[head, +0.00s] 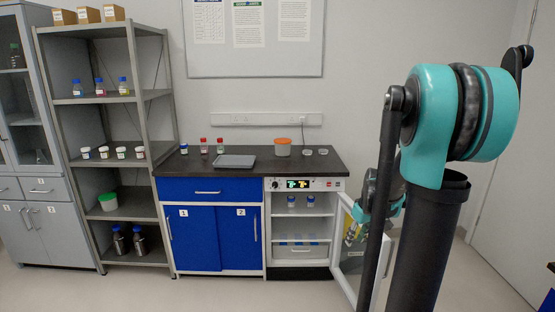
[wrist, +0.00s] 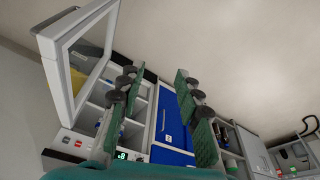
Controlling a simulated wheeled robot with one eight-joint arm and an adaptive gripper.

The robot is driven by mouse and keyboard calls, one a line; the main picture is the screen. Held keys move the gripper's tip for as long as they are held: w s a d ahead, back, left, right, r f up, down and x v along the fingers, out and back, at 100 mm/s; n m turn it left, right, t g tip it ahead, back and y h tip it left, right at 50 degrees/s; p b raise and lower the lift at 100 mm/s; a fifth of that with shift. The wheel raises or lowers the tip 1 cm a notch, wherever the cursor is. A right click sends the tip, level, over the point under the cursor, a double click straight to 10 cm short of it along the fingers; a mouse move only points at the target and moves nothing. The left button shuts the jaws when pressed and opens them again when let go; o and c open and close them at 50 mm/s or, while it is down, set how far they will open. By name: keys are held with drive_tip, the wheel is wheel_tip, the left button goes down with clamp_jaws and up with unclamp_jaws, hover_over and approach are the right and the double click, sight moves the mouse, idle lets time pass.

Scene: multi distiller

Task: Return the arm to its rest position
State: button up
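My gripper (wrist: 155,100) shows in the wrist view with its two green-padded fingers spread apart and nothing between them. In the head view my teal and black arm (head: 440,125) stands bent on the right side. Its lower end is partly hidden behind my own links, near the open door of the white cabinet, so the fingers cannot be made out there. The wrist view is tilted. It shows the open door (wrist: 80,50) at upper left and the blue cupboard (wrist: 172,122) beyond the fingers.
The white cabinet (head: 268,235) has its door (head: 345,262) swung out close to my arm; blue-capped bottles (head: 301,201) stand inside. The dark countertop (head: 265,165) holds red-capped bottles, a grey tray and an orange-lidded tub (head: 282,150). A grey shelf rack (head: 132,115) stands left. The front floor is clear.

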drive_tip(key=s+a+f+m, duration=0.2)
drive_tip(key=s+a, duration=0.2)
drive_tip(key=s, duration=0.6)
drive_tip(key=s+a+f+m+t+h, duration=0.1)
drive_tip(key=s+a, duration=0.3)
drive_tip(key=s, duration=0.5)
drive_tip(key=shift+s+f+m+t, duration=0.3)
drive_tip(key=shift+s+f+m, duration=0.1)
drive_tip(key=shift+f+m, duration=0.4)
